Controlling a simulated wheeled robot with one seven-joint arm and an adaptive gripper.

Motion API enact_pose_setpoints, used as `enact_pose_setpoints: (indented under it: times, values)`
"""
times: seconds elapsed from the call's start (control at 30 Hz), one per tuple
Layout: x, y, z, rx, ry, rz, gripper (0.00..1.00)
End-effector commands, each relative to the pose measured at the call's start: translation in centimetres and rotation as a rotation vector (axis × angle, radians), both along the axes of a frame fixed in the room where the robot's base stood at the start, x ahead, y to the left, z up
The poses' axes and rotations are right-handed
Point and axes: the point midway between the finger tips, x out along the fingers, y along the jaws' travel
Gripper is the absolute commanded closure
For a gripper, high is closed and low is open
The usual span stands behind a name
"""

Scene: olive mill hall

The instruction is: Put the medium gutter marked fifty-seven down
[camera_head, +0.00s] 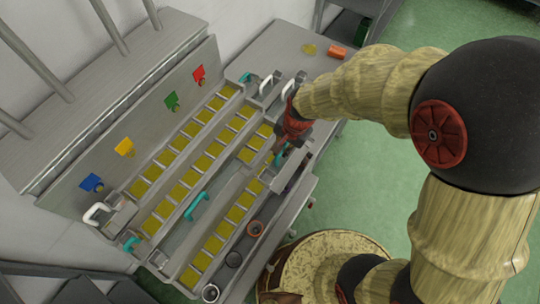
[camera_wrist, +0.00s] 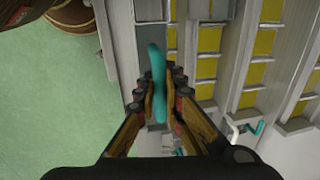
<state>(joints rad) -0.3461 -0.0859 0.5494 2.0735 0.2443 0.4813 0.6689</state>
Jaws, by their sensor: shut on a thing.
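My gripper (camera_head: 284,146) is at the right side of the slotted bench and is shut on a teal handle (camera_wrist: 158,70). In the wrist view, both fingers of my gripper (camera_wrist: 158,98) press on that handle from either side. The handle appears to belong to a grey gutter (camera_head: 288,172), partly hidden by my gripper. I cannot read a fifty-seven on it, nor tell whether it touches the bench. Another teal handle (camera_head: 196,206) stands on a grey strip in the middle of the bench.
Rows of yellow squares (camera_head: 198,165) fill the bench channels. White handles (camera_head: 97,212) and more teal handles (camera_head: 131,243) stand at its ends. Round cups (camera_head: 255,228) sit at the front edge. Coloured flags (camera_head: 125,147) line the back panel. An orange block (camera_head: 337,51) lies at the far end.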

Motion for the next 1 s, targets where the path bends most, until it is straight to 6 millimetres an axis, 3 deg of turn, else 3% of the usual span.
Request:
enact_pose_setpoints:
  times: [0.03, 0.2, 0.53, 0.77, 1.0]
  values:
    - [0.3, 0.7, -1.3, -0.002, 0.003, 0.003, 1.00]
    - [1.4, 2.6, -3.8, -0.001, 0.001, 0.002, 1.00]
    - [2.3, 4.0, -5.6, 0.000, -0.002, 0.002, 1.00]
    - [2.4, 4.2, -8.7, 0.000, 0.001, 0.001, 1.00]
    - [2.4, 4.2, -8.8, 0.001, -0.002, 0.001, 1.00]
